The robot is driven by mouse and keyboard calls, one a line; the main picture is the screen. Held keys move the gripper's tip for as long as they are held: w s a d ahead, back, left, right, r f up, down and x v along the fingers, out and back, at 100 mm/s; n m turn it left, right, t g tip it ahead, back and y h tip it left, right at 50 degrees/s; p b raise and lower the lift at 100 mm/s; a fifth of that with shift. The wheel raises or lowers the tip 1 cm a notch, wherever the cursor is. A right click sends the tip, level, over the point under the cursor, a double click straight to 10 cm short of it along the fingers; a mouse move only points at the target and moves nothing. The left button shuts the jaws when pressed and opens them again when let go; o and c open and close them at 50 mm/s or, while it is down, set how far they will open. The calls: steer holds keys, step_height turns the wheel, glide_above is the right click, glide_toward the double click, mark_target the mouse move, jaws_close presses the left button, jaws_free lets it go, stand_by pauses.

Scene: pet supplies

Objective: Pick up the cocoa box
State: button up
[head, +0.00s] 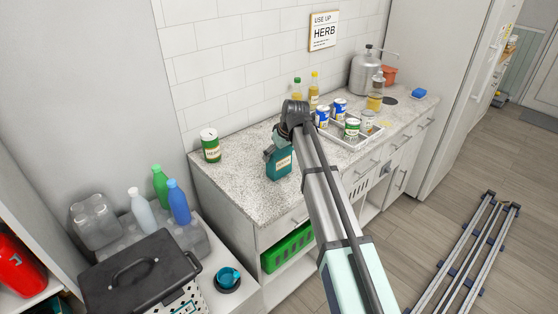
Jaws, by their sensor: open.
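A teal box with a pale label band, which looks like the cocoa box (280,169), stands near the front edge of the speckled counter (240,196). The print on its label is too small to read surely. My arm reaches up over the counter from the bottom and bends down behind the box's upper part. My gripper (272,151) is open at the top and left side of the box. A dark finger shows at the box's upper left; the other finger is mostly hidden. I cannot tell whether the fingers touch the box.
A green can (210,146) stands left of the box. A white tray (352,147) with several cans lies to the right. The counter between can and box is clear.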

steer(key=shift+f, duration=0.15)
steer(key=c, duration=1.1)
steer(key=shift+a, duration=0.1)
